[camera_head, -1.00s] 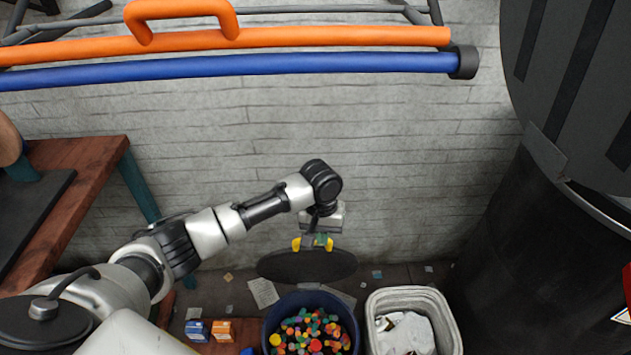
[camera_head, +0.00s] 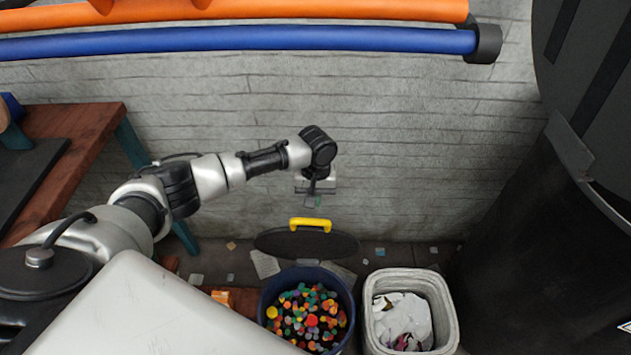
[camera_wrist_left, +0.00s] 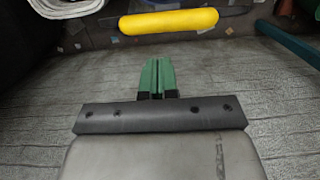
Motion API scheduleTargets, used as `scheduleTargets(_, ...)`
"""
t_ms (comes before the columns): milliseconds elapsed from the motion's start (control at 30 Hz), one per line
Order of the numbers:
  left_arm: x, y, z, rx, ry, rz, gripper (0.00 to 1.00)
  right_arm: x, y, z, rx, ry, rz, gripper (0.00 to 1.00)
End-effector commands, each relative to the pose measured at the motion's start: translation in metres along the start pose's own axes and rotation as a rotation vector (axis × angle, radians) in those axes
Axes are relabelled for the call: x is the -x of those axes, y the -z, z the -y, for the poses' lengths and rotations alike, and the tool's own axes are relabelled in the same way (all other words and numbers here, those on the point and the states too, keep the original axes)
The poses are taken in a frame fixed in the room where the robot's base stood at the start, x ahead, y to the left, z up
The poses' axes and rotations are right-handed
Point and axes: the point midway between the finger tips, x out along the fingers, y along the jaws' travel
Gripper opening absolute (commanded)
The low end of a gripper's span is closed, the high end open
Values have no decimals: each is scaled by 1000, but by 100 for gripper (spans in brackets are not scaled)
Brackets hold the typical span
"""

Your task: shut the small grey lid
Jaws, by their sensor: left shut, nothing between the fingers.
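The small dark grey lid (camera_head: 270,243) stands raised behind the open blue bin (camera_head: 264,312) in the head view. Its yellow handle (camera_head: 310,224) is on top of it. The bin's mouth is uncovered and shows many coloured pieces. My left gripper (camera_head: 312,204) is just above the handle, apart from it. In the left wrist view its green fingers (camera_wrist_left: 158,66) are shut together and empty, with the yellow handle (camera_wrist_left: 168,20) beyond them. My right gripper is in neither view.
A white bin (camera_head: 445,310) with crumpled paper stands right of the blue bin. A large black drum (camera_head: 500,255) is farther right, a brown table (camera_head: 85,150) at left. Paper scraps lie on the floor by the grey brick wall (camera_head: 430,130).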

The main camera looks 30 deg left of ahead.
Motion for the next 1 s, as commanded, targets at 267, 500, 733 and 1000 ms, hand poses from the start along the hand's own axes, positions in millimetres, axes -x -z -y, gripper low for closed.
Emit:
scheduleTargets(267,-17,-19,1,-1,0,0,0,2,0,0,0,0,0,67)
scheduleTargets(500,-18,-20,1,0,0,-1,0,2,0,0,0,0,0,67)
scheduleTargets(733,-17,-22,1,-1,0,-4,0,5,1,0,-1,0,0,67)
scheduleTargets(1000,-18,-48,1,-3,-1,-55,0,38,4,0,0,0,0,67)
